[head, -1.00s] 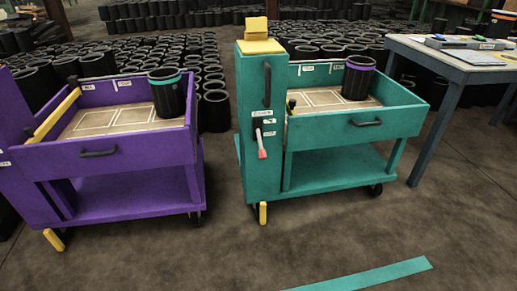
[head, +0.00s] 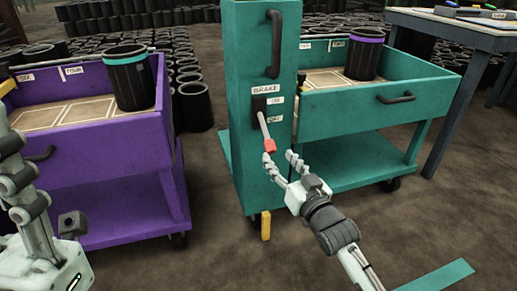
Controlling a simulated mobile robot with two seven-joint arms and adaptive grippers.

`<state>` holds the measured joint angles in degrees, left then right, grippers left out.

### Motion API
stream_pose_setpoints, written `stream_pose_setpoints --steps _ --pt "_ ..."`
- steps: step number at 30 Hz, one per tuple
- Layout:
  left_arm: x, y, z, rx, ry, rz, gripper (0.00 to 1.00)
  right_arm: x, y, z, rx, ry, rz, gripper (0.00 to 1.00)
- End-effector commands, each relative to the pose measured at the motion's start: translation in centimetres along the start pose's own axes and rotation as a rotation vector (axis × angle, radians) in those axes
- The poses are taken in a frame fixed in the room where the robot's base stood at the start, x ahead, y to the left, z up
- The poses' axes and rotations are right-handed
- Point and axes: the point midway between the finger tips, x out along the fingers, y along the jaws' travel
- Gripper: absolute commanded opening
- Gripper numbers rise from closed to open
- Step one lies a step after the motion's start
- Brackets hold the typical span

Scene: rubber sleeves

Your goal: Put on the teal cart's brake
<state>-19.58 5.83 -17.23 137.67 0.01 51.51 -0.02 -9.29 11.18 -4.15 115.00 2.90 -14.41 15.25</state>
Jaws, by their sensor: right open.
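The teal cart (head: 350,110) stands at the centre. The front of its tall end post carries a panel labelled BRAKE with a brake lever (head: 264,128). The lever slants down and has a red tip (head: 269,146). My right gripper (head: 279,161) is open and empty. Its fingers point up towards the post, with the fingertips just below and right of the red tip. I cannot tell whether they touch it. Parts of my left arm show at the left edge, without clear fingers.
A purple cart (head: 115,190) with a teal-banded black sleeve (head: 130,85) stands on the left. A purple-banded sleeve (head: 364,58) stands in the teal cart's tray. A table (head: 460,30) is at the right. Teal tape (head: 437,280) lies on the floor.

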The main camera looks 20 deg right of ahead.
Motion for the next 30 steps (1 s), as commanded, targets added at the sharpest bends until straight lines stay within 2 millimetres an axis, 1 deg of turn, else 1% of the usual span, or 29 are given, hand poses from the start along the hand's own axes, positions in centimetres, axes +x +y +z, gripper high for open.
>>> stream_pose_setpoints --steps 6,12,16,24,26,30 --pt "0.0 0.1 0.3 0.002 0.011 0.019 0.40 3.5 0.0 0.1 -0.001 0.001 0.000 0.46" --pt "0.1 0.1 0.5 0.004 0.022 0.036 0.40 6.2 0.0 0.1 -0.001 -0.001 0.000 0.46" --pt "0.2 0.2 0.6 0.004 0.023 0.042 0.40 7.0 0.0 0.1 -0.001 -0.003 0.000 0.46" --pt "0.2 0.2 0.6 0.005 0.021 0.043 0.40 7.2 0.0 0.1 -0.001 -0.004 0.000 0.46" --pt "0.2 0.2 0.6 0.005 0.021 0.043 0.40 7.2 0.0 0.1 -0.001 -0.004 0.000 0.40" --pt "0.2 0.2 0.6 0.005 0.022 0.043 0.40 7.1 0.0 0.1 -0.001 -0.004 0.001 0.23"
